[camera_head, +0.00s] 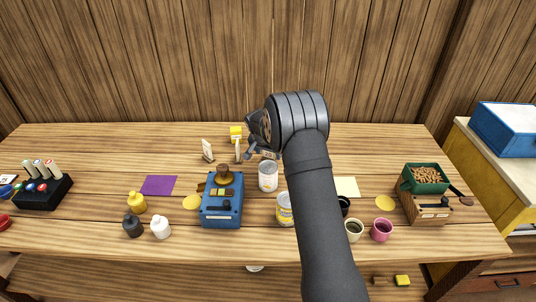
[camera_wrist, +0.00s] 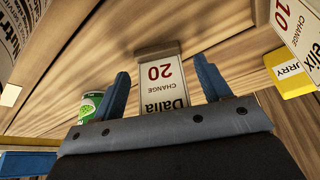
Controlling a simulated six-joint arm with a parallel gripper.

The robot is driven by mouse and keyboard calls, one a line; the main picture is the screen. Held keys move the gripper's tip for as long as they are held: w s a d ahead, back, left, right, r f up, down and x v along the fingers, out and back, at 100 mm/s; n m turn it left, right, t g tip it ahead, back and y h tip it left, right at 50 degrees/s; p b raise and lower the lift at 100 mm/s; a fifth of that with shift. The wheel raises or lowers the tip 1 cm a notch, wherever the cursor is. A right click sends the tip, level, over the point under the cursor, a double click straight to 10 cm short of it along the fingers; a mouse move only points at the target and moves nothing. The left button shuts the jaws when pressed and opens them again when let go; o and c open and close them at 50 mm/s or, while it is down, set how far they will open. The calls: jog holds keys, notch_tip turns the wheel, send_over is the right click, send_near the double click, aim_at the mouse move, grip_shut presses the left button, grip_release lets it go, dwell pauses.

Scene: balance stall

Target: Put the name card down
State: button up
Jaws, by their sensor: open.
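A white name card (camera_wrist: 160,78) reading "Dalia CHANGE 20" shows upside down in the wrist view, with a wooden foot along its upper edge. My gripper (camera_wrist: 164,80) is open, with one blue finger on each side of the card and a visible gap at both sides. The foot appears to be on the wooden table. In the head view my gripper (camera_head: 256,150) is low over the back middle of the table, and the card is mostly hidden by my wrist.
A second card (camera_wrist: 296,28), reading "CHANGE 10", and a yellow curry box (camera_wrist: 293,73) stand close by. In the head view a further card (camera_head: 207,150) is to the left. A pale can (camera_head: 267,176) stands just in front. A blue scale (camera_head: 222,205) is front left.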

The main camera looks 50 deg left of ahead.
jog(key=v, duration=1.1)
jog(key=x, duration=1.2)
jog(key=shift+f, duration=0.35)
notch_tip(320, 180, up, 3)
jog(key=shift+r, duration=0.7)
